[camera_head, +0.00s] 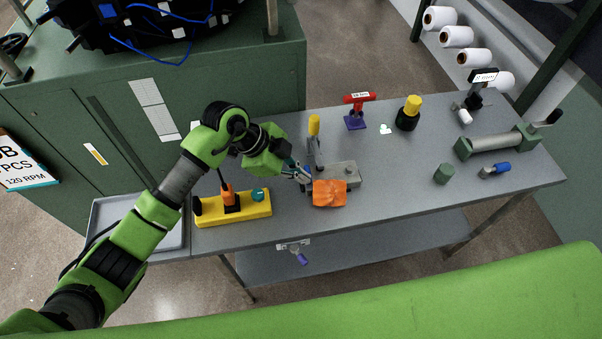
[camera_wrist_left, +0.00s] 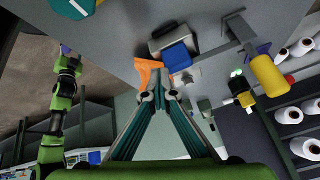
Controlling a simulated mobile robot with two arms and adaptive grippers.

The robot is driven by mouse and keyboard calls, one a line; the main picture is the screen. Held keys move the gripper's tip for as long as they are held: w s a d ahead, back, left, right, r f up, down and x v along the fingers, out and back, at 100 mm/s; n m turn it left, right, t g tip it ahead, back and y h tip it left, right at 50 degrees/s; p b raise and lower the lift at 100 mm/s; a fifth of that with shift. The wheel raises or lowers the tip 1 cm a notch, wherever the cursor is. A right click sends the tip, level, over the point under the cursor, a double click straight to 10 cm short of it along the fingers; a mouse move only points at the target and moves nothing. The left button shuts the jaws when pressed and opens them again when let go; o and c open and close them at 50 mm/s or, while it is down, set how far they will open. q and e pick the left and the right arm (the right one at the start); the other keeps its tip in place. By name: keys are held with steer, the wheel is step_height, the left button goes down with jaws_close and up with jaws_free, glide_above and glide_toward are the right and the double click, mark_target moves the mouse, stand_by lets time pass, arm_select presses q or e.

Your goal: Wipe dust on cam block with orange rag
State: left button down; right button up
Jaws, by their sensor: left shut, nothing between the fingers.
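The orange rag (camera_head: 329,193) lies crumpled at the front of the grey cam block (camera_head: 346,171) on the table. Dust on the block is too small to make out. My left gripper (camera_head: 304,177) is shut and empty, with its tips just left of the rag and block. In the left wrist view the shut fingertips (camera_wrist_left: 157,84) are close to the rag (camera_wrist_left: 147,70); I cannot tell whether they touch it. The block (camera_wrist_left: 173,36) with a blue part shows beyond. My right arm shows at the left of that view; its gripper (camera_wrist_left: 69,55) is too small to read.
A yellow base (camera_head: 232,208) with an orange-handled tool stands left of the rag. A yellow-topped tool (camera_head: 314,135) stands behind the gripper. A red-topped tool (camera_head: 358,103), a black-and-yellow item (camera_head: 408,113) and a green cylinder (camera_head: 443,173) stand further right.

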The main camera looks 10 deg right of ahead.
arm_select(q)
steer(key=shift+d+f, duration=0.1)
steer(key=shift+f, duration=0.05)
steer(key=shift+w, duration=0.2)
stand_by(0.3)
steer(key=shift+d, duration=0.15)
steer(key=c, duration=2.7)
jaws_free()
steer(key=shift+w, duration=0.1)
steer(key=shift+c, duration=0.2)
steer(key=shift+d, duration=0.15)
steer(key=shift+w+r+p, duration=0.1)
steer(key=shift+r+p, duration=0.3)
steer(key=shift+p, duration=0.1)
